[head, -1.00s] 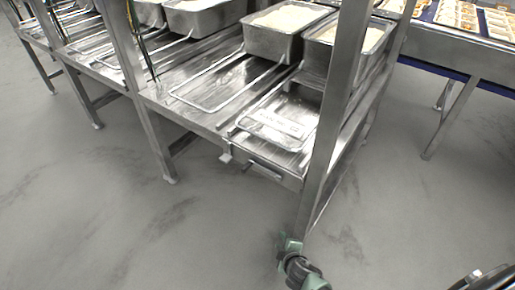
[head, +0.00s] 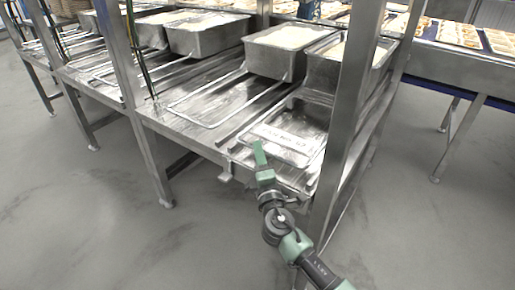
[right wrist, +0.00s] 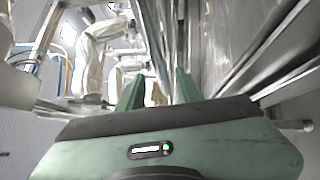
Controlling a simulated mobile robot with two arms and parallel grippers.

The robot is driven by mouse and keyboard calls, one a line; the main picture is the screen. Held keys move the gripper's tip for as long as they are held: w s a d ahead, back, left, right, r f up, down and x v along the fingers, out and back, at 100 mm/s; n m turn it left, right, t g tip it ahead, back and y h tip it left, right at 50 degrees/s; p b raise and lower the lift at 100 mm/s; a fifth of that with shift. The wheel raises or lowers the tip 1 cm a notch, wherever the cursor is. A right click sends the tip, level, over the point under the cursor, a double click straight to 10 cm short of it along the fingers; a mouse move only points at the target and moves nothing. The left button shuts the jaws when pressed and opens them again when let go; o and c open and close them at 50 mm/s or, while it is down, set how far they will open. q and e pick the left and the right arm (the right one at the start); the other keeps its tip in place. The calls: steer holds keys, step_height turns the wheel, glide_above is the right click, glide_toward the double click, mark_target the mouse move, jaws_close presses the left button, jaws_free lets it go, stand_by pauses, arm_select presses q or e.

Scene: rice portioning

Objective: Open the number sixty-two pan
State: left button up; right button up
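Metal pans of white rice stand on the steel rack. One pan (head: 277,62) and another pan (head: 325,76) are at its right end. In front of the right-end pan, a shiny tray-like metal piece carries a white label (head: 283,139); its writing is too small to read surely, so I cannot confirm which pan is number sixty-two. My right gripper (head: 259,153) is at the rack's front edge, just in front of and left of the label. In the right wrist view, its two green fingers (right wrist: 158,92) are apart with nothing seen between them. My left gripper is not in view.
A steel upright post (head: 345,125) stands close to the right of my arm. Wire frames (head: 215,100) lie on the rack to the left, with more rice pans (head: 205,40) behind. A conveyor with food trays (head: 462,35) is at the right back. The floor in front is clear.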

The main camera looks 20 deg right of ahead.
steer(key=shift+w+d, duration=0.2)
steer(key=shift+w, duration=1.2)
jaws_close()
steer(key=shift+f, duration=0.1)
